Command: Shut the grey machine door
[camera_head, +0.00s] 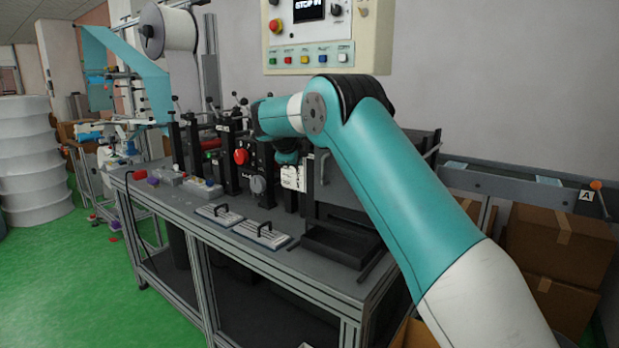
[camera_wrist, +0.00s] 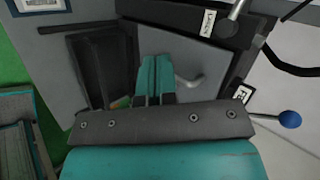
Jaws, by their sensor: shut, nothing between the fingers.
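The grey machine door appears to be the flat grey panel (camera_head: 345,188) at the right end of the machine in the head view, partly hidden behind my arm. In the wrist view a grey panel (camera_wrist: 212,62) with a pale handle (camera_wrist: 190,80) lies beyond my fingers. I cannot tell how far the door stands open. My gripper (camera_wrist: 155,62) is shut and empty, its teal fingertips just left of the handle. Contact with the handle or panel cannot be told. In the head view my fingers cannot be made out clearly.
A dark tray (camera_head: 335,242) stands on the machine table (camera_head: 225,250) below my arm. Two small handled plates (camera_head: 262,235) lie left of it. A control box (camera_head: 325,35) hangs above. Cardboard boxes (camera_head: 560,240) stand at right. Green floor (camera_head: 60,270) is clear at left.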

